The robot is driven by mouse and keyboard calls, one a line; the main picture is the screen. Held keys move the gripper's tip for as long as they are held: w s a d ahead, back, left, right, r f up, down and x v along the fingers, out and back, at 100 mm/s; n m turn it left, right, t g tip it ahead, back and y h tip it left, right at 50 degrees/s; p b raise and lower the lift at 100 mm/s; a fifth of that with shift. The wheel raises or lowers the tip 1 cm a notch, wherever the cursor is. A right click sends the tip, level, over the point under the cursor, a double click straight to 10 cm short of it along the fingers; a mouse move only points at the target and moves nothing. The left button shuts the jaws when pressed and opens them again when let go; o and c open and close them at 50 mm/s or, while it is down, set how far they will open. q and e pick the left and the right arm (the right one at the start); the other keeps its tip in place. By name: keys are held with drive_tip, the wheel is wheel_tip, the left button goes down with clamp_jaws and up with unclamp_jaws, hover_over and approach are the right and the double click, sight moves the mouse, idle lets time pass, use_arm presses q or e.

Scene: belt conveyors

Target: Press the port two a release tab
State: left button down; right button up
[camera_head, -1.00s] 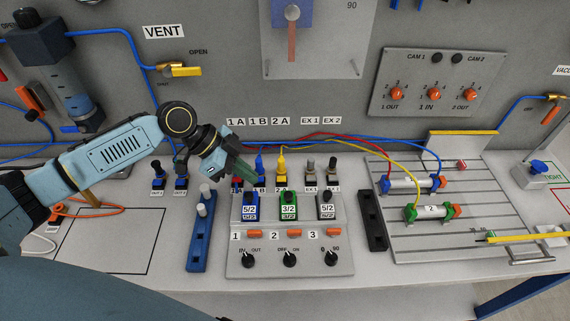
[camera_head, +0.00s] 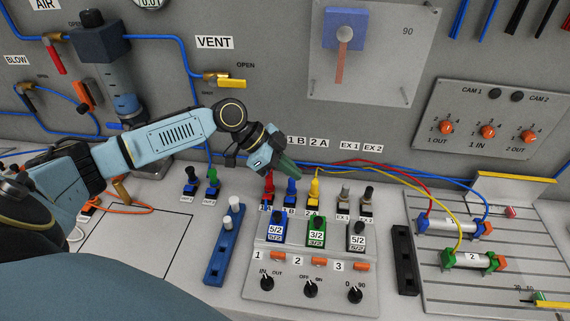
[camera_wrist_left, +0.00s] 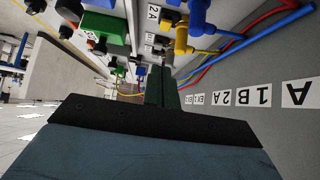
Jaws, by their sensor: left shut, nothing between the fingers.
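The port two a fitting (camera_head: 314,190) is yellow with a yellow tube, in the row behind the valve block. It also shows in the left wrist view as a yellow elbow (camera_wrist_left: 181,42) near a 2A label. The release tab itself is too small to make out. My left gripper (camera_head: 296,171) is shut and empty, its dark green fingers just behind and left of the yellow fitting. In the left wrist view the shut fingers (camera_wrist_left: 162,88) point along the row of ports, below the yellow elbow. I cannot tell whether they touch it. My right gripper is not in view.
A red fitting (camera_head: 268,188) and a blue fitting (camera_head: 291,190) stand close to the left. The EX ports (camera_head: 355,200) are to the right. The valve block (camera_head: 310,270) lies in front. Blue, red and yellow tubes run behind the ports along the wall.

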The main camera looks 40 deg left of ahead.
sight(316, 202)
use_arm(q)
drive_tip(key=x, duration=0.5)
drive_tip(key=shift+w+d+f, duration=0.1)
drive_tip(key=shift+d+f, duration=0.1)
drive_tip(key=shift+d, duration=0.15)
wheel_tip(316, 202, down, 3)
drive_tip(key=shift+a+r, duration=0.15)
drive_tip(key=shift+r, duration=0.1)
drive_tip(key=shift+f, duration=0.65)
drive_tip(key=shift+f, duration=0.1)
